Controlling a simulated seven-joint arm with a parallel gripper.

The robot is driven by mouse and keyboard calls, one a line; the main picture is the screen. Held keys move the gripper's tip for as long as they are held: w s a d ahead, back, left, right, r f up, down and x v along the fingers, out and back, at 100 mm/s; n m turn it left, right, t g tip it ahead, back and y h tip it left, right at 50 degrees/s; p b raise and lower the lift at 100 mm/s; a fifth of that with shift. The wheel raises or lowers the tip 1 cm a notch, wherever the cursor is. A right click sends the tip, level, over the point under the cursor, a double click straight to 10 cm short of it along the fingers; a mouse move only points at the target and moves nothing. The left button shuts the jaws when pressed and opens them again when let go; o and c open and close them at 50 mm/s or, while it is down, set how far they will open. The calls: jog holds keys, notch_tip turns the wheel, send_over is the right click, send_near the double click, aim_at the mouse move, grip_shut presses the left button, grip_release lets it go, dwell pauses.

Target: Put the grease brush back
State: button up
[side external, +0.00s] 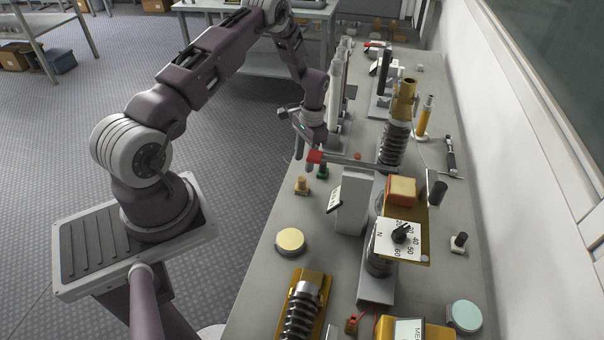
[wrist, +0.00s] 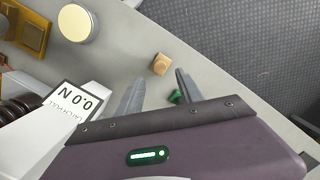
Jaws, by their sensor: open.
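I cannot make out a grease brush for certain in either view. My gripper (side external: 304,158) is low over the near-left edge of the bench, beside a red-ended grey bar (side external: 345,161). It also shows in the wrist view (wrist: 160,77), with its two fingers apart and nothing held between them. A tan knob (wrist: 160,64) stands on the bench just beyond the fingertips, and a green knob (wrist: 175,97) is partly hidden by one finger. The tan knob (side external: 301,185) and green knob (side external: 322,172) also show below the gripper in the side view.
The bench (side external: 255,300) is crowded with test equipment. A dial plate (side external: 400,240), a ribbed insulator (side external: 393,143) and a white meter housing (side external: 354,206) stand near the middle. A round cream disc (side external: 290,241) lies nearer. Some bare bench lies around the disc.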

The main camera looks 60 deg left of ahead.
jog(key=s+d+r+t, duration=0.1)
jog(key=d+r, duration=0.3)
jog(key=r, duration=0.5)
jog(key=d+r+t, duration=0.1)
jog(key=d+r, duration=0.2)
jog(key=r, duration=0.7)
jog(key=s+d+r+t, duration=0.1)
jog(key=d+r, duration=0.3)
jog(key=r, duration=0.5)
jog(key=s+d+r+t, duration=0.1)
jog(key=s+d+r, duration=0.4)
jog(key=s, duration=0.2)
jog(key=s+d+r+t, duration=0.2)
jog(key=s+d+r, duration=0.2)
jog(key=s+r, duration=0.25)
jog(key=s+d+f+t, duration=0.1)
jog(key=s+d, duration=0.1)
jog(key=s, duration=0.7)
jog(key=shift+d+f, duration=0.35)
jog(key=shift+d, duration=0.05)
